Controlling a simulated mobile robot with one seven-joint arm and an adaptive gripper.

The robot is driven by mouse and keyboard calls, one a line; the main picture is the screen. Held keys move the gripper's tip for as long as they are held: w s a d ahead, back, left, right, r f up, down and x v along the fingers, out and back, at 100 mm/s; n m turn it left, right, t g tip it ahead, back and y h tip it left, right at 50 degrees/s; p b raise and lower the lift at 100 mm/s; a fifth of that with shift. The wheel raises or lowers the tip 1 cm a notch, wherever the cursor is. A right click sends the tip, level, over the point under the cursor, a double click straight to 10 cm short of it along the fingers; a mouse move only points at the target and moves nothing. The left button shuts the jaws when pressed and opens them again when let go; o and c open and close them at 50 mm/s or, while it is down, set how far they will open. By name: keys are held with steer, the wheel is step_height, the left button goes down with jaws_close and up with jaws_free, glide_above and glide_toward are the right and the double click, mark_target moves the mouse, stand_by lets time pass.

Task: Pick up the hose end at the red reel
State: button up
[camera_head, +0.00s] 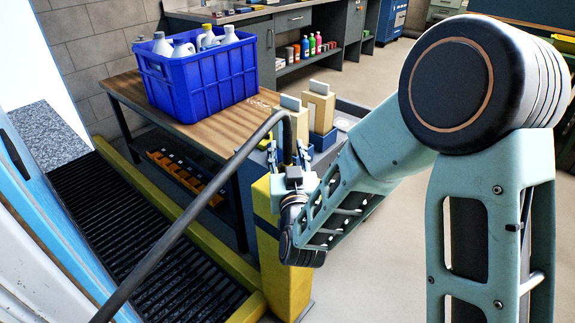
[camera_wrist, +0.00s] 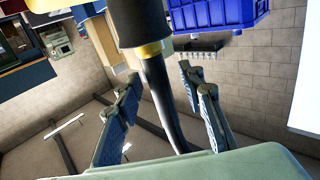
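A black hose (camera_head: 190,215) runs from the lower left of the head view, arches up and bends down to my gripper (camera_head: 287,160). In the wrist view the hose (camera_wrist: 160,95) passes between the fingers of my gripper (camera_wrist: 160,73). Gaps show on both sides of it, so the fingers look apart. A wide dark cylindrical piece (camera_wrist: 140,22) with yellow at its lower edge joins the hose at the top of the wrist view. The lower part of the hose is hidden behind my gripper body. No red reel is seen in either view.
A yellow post (camera_head: 283,260) stands right below my gripper. A wooden table (camera_head: 228,125) holds a blue crate (camera_head: 205,82) of bottles. Tan blocks (camera_head: 318,108) stand close behind my gripper. A dark grate (camera_head: 150,255) lies left. Open floor is at right.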

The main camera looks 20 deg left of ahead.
jaws_close()
steer(key=shift+r, duration=0.15)
stand_by(0.4)
